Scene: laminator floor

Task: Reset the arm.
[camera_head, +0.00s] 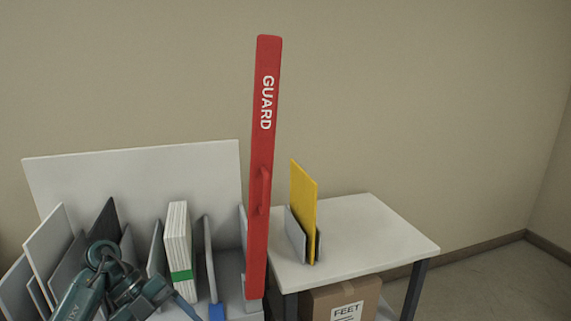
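My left arm, with dark teal links, shows at the lower left, in front of the rack of upright panels. Its joints bunch together there, and a slim part of it reaches down to the right and leaves the bottom edge. I cannot make out the fingers, or whether that gripper is open or shut. Nothing held shows. My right arm and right gripper are out of view.
A white table (375,235) holds a yellow sheet (304,200) in a holder; a cardboard box (343,300) sits below. Floor at right is clear.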

